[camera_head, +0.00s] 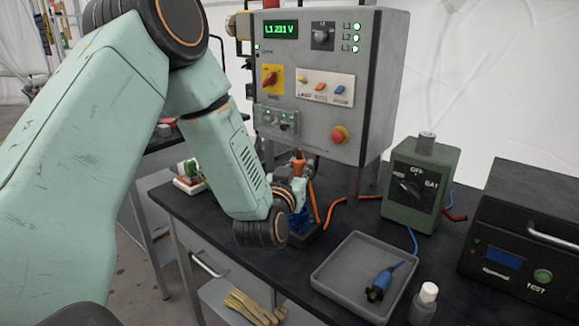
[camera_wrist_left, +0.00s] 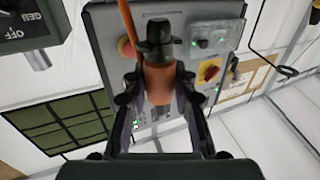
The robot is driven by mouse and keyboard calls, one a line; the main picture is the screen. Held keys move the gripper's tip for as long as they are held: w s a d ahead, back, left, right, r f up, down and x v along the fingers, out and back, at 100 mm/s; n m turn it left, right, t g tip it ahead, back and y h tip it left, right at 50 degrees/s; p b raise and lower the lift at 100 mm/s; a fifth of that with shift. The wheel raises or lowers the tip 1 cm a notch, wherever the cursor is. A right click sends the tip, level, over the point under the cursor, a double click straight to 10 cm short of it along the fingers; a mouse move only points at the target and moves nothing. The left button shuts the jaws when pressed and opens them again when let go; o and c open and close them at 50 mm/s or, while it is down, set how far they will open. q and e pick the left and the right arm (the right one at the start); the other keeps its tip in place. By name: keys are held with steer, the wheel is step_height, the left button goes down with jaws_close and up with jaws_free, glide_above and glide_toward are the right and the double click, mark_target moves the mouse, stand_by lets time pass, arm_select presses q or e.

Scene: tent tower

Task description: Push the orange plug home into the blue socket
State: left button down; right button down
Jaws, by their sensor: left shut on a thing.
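My left gripper (camera_wrist_left: 158,92) is shut on the orange plug (camera_wrist_left: 158,82), with a finger on each side of its orange body in the left wrist view. A black part of the plug and an orange cable show beyond the fingers there. In the head view the orange plug (camera_head: 299,164) stands up above my left wrist, in front of the grey panel. The blue socket (camera_head: 302,217) is just below it on the dark bench, partly hidden by my wrist. I cannot tell how deep the plug sits in the socket. My right gripper is not in view.
The grey control panel (camera_head: 300,120) stands behind the socket. An orange cable (camera_head: 345,203) runs right over the bench. A grey tray (camera_head: 335,270) holds a blue connector (camera_head: 381,283). A green switch box (camera_head: 420,185), a white-capped bottle (camera_head: 425,302) and a black tester (camera_head: 520,235) stand right.

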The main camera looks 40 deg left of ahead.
arm_select(q)
steer(key=shift+w+r, duration=0.1)
steer(key=shift+w, duration=0.1)
steer(key=shift+a, duration=0.1)
steer(key=shift+f+b, duration=0.4)
steer(key=shift+f, duration=0.25)
step_height(320, 180, down, 3)
steer(key=shift+b, duration=1.1)
steer(key=shift+f+b, duration=0.6)
steer(key=shift+f, duration=0.25)
steer(key=shift+p, duration=0.35)
steer(key=shift+f+b, duration=1.15)
steer(key=shift+f, duration=0.25)
